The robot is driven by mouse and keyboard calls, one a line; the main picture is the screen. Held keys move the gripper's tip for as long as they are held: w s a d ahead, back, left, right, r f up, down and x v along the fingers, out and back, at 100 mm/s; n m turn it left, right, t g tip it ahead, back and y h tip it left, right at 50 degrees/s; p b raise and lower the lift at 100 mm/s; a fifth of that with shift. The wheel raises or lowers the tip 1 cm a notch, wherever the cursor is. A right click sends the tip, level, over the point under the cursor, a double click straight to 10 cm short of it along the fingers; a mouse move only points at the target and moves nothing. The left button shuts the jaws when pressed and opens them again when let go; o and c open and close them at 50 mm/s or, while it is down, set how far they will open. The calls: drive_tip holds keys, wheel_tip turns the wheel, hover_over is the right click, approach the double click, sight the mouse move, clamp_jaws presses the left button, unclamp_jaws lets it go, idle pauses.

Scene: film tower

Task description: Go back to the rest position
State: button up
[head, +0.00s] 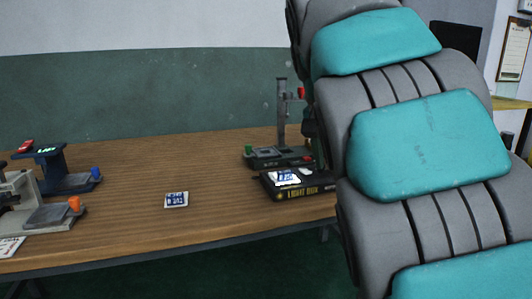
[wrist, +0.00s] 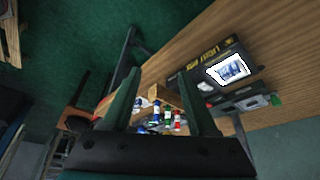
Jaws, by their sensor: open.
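My gripper (wrist: 161,74) shows in the wrist view with its two dark green fingers wide apart and nothing held between them. It hangs in the air near the wooden table (head: 130,171), beside a black light box (head: 313,191). The light box has a glowing top and yellow lettering, and it also shows right of my fingers in the wrist view (wrist: 203,58). My gripper cannot be made out in the head view. A large grey and teal shape close to the camera hides the right side there.
A small picture card (head: 176,200) lies mid-table with clear wood around it. A dark stand device (head: 280,157) is behind the light box. A blue device (head: 67,180) and a grey one (head: 50,216) stand at the left. Small coloured bottles (wrist: 168,120) show beyond my fingers.

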drive_tip(key=s+d+f+n+g+y, duration=0.2)
drive_tip(key=s+f+n+g, duration=0.3)
drive_tip(key=s+f, duration=2.5)
drive_tip(key=shift+s+f+n+y, duration=0.2)
drive_tip(key=shift+s+n+y, duration=0.1)
drive_tip(key=shift+s+n, duration=0.6)
drive_tip(key=shift+w, duration=0.15)
